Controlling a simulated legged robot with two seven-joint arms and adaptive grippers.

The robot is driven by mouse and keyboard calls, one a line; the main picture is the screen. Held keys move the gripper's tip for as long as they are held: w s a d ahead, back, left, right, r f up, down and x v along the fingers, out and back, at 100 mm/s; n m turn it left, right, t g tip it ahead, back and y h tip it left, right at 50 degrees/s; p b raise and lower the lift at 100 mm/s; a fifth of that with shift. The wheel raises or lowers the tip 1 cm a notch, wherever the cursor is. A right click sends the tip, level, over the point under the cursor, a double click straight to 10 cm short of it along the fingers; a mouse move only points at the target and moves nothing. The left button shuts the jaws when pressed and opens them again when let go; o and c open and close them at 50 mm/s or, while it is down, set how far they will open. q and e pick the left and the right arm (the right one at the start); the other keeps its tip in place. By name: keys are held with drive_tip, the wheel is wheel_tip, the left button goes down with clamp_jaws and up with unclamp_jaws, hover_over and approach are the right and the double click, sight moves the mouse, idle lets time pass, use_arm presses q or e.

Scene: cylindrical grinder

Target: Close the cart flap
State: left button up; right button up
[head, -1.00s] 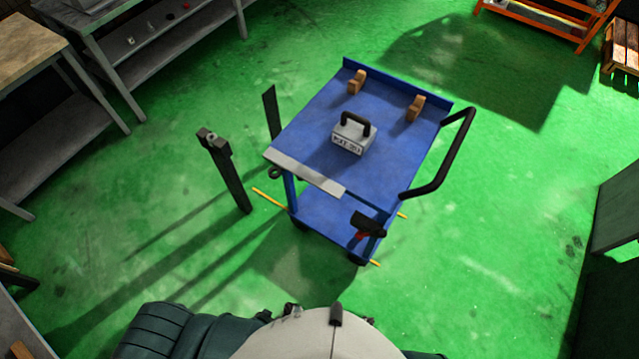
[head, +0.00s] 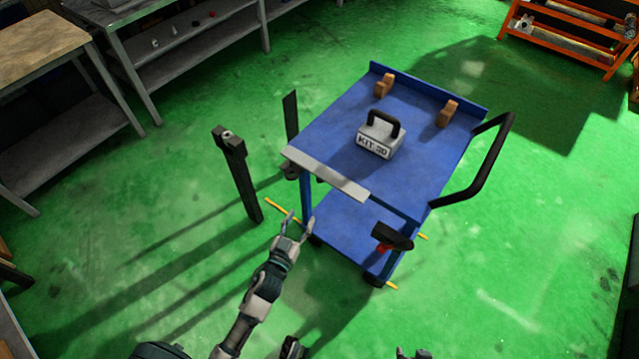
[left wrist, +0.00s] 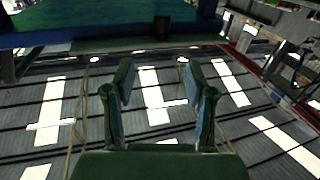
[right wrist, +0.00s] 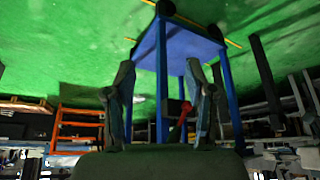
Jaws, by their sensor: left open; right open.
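The blue cart (head: 415,165) stands ahead on the green floor. A pale grey strip, which looks like the flap (head: 325,175), runs along the near edge of its top; its exact tilt is hard to tell. My left gripper (head: 297,226) is open and empty, low in front of the cart's near left leg, below the flap and apart from it in the picture. In the left wrist view its open fingers (left wrist: 155,85) point toward a blue cart part. My right gripper (right wrist: 159,78) is open and empty, with the cart legs beyond its fingers.
A grey kit box (head: 378,139) and wooden blocks (head: 448,113) sit on the cart top. A black handle (head: 490,170) juts out right. A dark hammer-like tool (head: 393,237) hangs at the near right corner. A dark post (head: 238,175) stands left of the cart.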

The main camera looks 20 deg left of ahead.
sight(319, 181)
use_arm(q)
drive_tip(key=w, duration=0.4)
drive_tip(key=w+b, duration=0.1)
drive_tip(key=w, duration=0.4)
drive_tip(key=w+d+b, duration=0.1)
drive_tip(key=w, duration=0.4)
drive_tip(key=shift+w+f, duration=0.1)
drive_tip(key=shift+f, duration=0.05)
drive_tip(key=shift+w, duration=0.55)
use_arm(e)
drive_tip(key=w+a+r+t+y, duration=0.1)
drive_tip(key=w+a+r+t, duration=0.1)
drive_tip(key=w+t, duration=0.2)
drive_tip(key=w, duration=0.2)
drive_tip(key=shift+w+a+r, duration=0.2)
drive_tip(key=shift+w+a, duration=0.1)
drive_tip(key=shift+w, duration=0.05)
use_arm(q)
clamp_jaws()
